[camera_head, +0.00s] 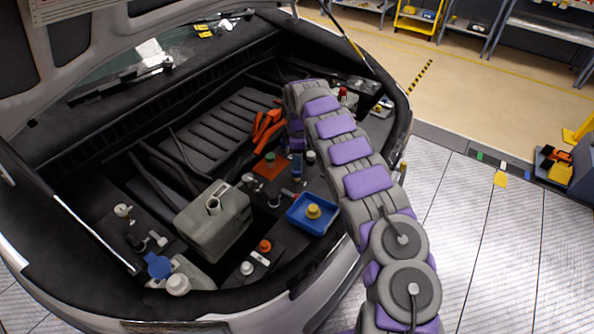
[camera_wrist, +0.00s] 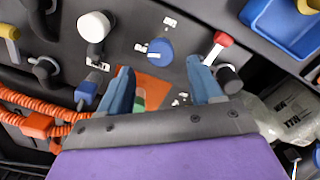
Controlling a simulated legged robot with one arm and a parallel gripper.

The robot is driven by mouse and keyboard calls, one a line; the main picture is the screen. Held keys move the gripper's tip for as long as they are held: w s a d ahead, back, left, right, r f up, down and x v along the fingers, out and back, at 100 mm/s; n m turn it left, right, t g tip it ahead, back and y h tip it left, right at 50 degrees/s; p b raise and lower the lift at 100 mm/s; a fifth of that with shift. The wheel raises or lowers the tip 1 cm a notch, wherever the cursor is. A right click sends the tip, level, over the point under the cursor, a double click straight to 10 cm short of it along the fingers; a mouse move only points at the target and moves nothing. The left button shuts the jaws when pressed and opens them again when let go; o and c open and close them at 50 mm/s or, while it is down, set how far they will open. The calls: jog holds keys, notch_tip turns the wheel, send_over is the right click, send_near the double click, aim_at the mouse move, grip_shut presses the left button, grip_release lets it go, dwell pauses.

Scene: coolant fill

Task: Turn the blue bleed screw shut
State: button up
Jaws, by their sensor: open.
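The blue bleed screw (camera_wrist: 160,52) shows as a round blue head on the dark panel in the wrist view, with small white labels beside it. My gripper (camera_wrist: 159,66) is open, with one blue finger to the left of the screw and one to the right, and nothing gripped. In the picture the screw head lies just beyond the line between the fingertips; I cannot tell the height gap. In the head view my gripper (camera_head: 297,166) points down into the engine bay, and I cannot make out the screw there.
A red-handled valve (camera_wrist: 220,42) stands close to the right finger. A white cap (camera_wrist: 95,27) and a small blue fitting (camera_wrist: 86,93) are on the left. An orange plate (camera_wrist: 153,86) lies between the fingers. A blue tray (camera_head: 296,221) holds a yellow cap (camera_head: 313,211).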

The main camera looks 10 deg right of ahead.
notch_tip(320, 180, down, 4)
jog(key=shift+f+b, duration=0.25)
jog(key=shift+b, duration=0.15)
jog(key=shift+a+f, duration=0.15)
jog(key=shift+f, duration=0.6)
jog(key=c, duration=1.1)
